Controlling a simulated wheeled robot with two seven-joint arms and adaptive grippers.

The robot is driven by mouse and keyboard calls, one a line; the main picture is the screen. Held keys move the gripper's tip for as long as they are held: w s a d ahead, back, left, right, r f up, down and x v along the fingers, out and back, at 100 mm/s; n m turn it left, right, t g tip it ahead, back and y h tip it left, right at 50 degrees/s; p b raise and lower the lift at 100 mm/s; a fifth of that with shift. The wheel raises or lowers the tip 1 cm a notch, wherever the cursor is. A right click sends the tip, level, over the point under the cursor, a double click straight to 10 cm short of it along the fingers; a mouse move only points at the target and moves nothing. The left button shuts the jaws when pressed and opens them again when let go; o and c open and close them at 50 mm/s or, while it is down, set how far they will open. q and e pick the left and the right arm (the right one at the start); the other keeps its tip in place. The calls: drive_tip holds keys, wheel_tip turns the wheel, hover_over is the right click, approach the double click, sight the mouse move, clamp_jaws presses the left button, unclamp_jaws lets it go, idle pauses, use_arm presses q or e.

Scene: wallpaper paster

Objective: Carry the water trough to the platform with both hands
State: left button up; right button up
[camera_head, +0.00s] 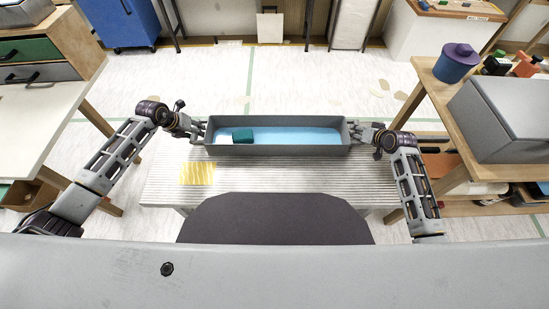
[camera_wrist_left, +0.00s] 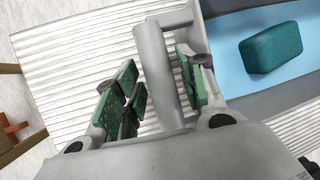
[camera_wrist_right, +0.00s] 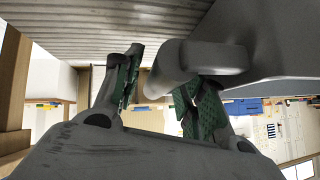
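The water trough (camera_head: 275,151) is a long grey open box with blue water and a dark green block (camera_head: 242,136) in it. It looks level at the far side of the striped platform (camera_head: 300,176); I cannot tell whether it touches it. My right gripper (camera_head: 357,132) is likewise around the right handle (camera_wrist_right: 185,65). The handle hides part of the finger contact in both wrist views.
A yellow patch (camera_head: 197,173) marks the platform's left part. A white-topped table (camera_head: 40,125) stands at left. A wooden workbench (camera_head: 455,113) at right bears a grey box (camera_head: 510,120) and a blue pot (camera_head: 456,65).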

idle(0.4)
use_arm(q)
drive_tip(key=v, duration=1.2)
use_arm(e)
drive_tip(key=shift+a, duration=0.1)
drive_tip(key=shift+s+r, duration=0.1)
drive_tip(key=shift+s, duration=0.05)
idle(0.5)
drive_tip(key=v, duration=1.1)
drive_tip(key=shift+s+r, duration=0.2)
drive_tip(key=shift+s, duration=0.05)
use_arm(q)
drive_tip(key=shift+f, duration=0.1)
idle(0.4)
